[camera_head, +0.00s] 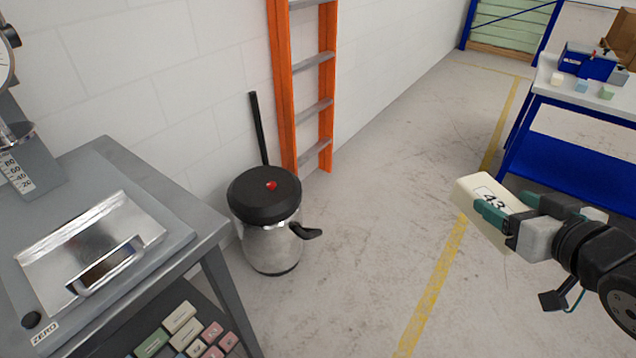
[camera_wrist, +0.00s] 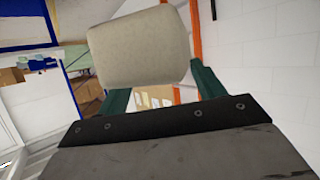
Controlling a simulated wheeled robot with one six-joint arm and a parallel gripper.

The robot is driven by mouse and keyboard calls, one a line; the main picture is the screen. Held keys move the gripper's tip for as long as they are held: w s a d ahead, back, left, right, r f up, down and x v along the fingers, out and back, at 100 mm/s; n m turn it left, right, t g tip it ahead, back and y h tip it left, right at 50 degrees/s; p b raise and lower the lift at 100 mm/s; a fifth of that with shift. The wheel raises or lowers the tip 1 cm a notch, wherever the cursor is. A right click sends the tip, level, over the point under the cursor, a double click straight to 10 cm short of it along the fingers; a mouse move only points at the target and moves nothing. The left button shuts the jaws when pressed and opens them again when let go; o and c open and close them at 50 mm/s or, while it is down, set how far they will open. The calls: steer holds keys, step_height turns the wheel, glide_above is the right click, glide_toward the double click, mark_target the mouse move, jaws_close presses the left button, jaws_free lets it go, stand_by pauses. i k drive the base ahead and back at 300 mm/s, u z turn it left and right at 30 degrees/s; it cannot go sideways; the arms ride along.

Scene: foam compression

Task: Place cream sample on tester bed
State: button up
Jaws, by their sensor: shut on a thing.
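The cream sample (camera_head: 469,200) is a pale block with a label reading 43. My gripper (camera_head: 490,212) is shut on it at the right of the head view and holds it in the air above the floor. In the wrist view the cream sample (camera_wrist: 140,48) sits between the two green fingers (camera_wrist: 160,90). The tester (camera_head: 25,170) stands at the left on a grey table. Its bed appears to be the metal plate (camera_head: 120,220) with a raised handle-like frame on it. No sample lies on that plate. The sample is well apart from the tester.
A lidded metal pot (camera_head: 270,240) stands on the floor beside the tester table (camera_head: 200,205). An orange ladder (camera_head: 280,70) leans at the wall. A blue-framed bench (camera_head: 600,108) with small samples stands at the far right. Open floor lies between.

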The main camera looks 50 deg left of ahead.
mark_target(94, 245)
steer(key=k, duration=0.95)
steer(key=u, duration=1)
steer(key=i, duration=0.2)
steer(key=u, duration=0.3)
